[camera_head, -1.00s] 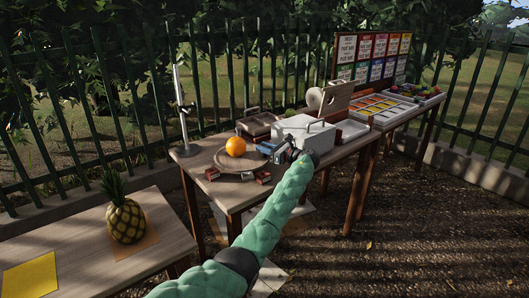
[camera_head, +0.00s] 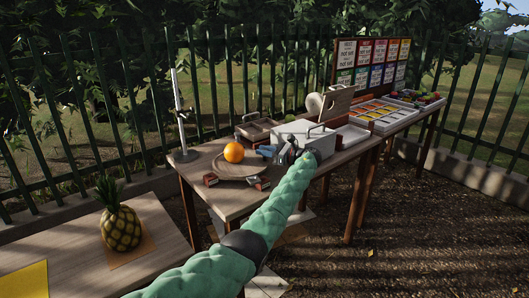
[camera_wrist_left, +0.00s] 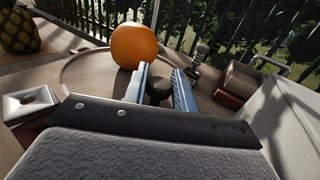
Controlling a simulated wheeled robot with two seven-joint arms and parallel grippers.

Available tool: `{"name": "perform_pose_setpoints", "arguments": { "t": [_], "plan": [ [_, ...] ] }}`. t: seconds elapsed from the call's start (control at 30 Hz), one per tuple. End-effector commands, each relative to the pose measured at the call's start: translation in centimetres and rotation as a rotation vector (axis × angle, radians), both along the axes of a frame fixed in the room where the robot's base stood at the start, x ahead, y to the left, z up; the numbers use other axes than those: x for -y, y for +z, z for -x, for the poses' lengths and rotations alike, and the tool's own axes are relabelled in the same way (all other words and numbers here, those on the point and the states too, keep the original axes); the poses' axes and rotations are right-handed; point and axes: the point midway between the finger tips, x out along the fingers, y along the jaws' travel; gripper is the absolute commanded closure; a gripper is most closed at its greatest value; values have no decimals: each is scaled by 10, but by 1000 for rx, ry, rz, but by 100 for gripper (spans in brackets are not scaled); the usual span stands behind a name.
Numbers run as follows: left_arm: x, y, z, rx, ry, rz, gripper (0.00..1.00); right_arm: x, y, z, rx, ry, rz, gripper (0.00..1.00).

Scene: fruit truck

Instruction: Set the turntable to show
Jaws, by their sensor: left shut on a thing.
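The turntable (camera_head: 238,174) is a round wooden disc on the middle table, and an orange (camera_head: 233,152) sits on it. In the left wrist view, the disc (camera_wrist_left: 88,72) spreads behind my fingers and the orange (camera_wrist_left: 134,46) stands just beyond them. My left gripper (camera_head: 267,151) is at the right side of the disc. In the wrist view, its blue-faced fingers (camera_wrist_left: 160,86) are shut on a small dark knob (camera_wrist_left: 158,91) near the disc's edge. The knob's lower part is hidden. My right gripper is not in view.
A grey-white box (camera_head: 302,136) with a handle stands close to the right of my left gripper. A metal stand (camera_head: 183,153) rises at the table's left corner. A pineapple (camera_head: 121,228) stands on the left table.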

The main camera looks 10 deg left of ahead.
Motion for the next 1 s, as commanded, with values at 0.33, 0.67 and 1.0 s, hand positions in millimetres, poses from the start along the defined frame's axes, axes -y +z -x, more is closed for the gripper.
{"name": "perform_pose_setpoints", "arguments": {
  "t": [0.33,0.67,1.0],
  "plan": [
    [0,-1,0,-1,0,0,53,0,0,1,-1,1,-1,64],
    [0,7,0,1,0,0,53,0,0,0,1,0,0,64],
    [21,52,6,1,-2,0,53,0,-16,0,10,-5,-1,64]
  ]
}}
